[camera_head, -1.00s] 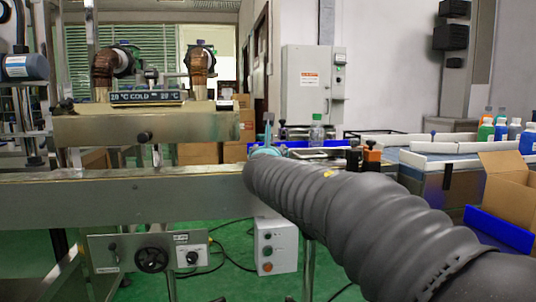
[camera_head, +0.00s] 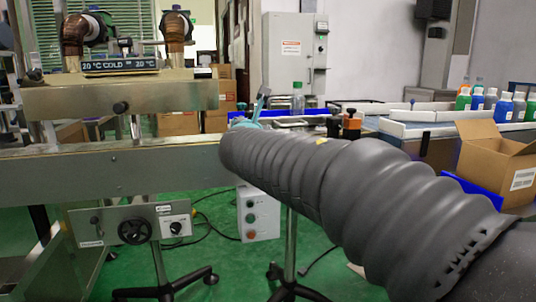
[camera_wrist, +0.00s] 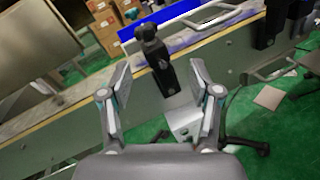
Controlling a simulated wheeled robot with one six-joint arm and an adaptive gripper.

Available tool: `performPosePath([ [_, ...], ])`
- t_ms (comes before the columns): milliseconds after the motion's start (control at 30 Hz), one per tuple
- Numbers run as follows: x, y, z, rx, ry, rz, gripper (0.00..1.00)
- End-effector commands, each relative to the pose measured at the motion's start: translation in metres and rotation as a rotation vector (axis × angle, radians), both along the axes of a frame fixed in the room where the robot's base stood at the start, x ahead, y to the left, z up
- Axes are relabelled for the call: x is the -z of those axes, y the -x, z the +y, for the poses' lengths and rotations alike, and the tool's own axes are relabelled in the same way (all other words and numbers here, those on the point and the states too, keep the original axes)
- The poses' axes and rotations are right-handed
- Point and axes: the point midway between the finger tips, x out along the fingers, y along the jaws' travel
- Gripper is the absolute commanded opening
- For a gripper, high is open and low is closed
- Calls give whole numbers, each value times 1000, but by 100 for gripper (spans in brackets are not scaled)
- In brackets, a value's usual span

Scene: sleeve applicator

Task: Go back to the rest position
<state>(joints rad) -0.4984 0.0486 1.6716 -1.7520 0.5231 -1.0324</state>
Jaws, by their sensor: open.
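My gripper (camera_wrist: 160,100) is open in the wrist view, its two fingers spread apart with nothing between them. Past the fingers are a black clamp-like fitting (camera_wrist: 157,58) on the conveyor's side and the green floor. In the head view my grey ribbed arm reaches from the lower right toward the middle and hides most of the gripper. Only a small light-blue part of the gripper (camera_head: 247,122) shows beyond the arm's far end, near the conveyor's edge.
The sleeve machine (camera_head: 120,98) with its cold display stands at left over the long conveyor (camera_head: 110,172). A clear bottle (camera_head: 298,100) stands on the line. Several coloured bottles (camera_head: 490,101), an open cardboard box (camera_head: 492,150) and a blue tray (camera_head: 470,190) are at right.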

Motion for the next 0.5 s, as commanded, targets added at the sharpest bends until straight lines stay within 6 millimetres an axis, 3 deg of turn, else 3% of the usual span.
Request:
performPosePath([
  [100, 48, 6, -15, 89, -266, 110, 63],
  [267, 105, 37, -49, 275, -655, 240, 63],
  [500, 182, 123, -119, 695, -1252, 365, 63],
])
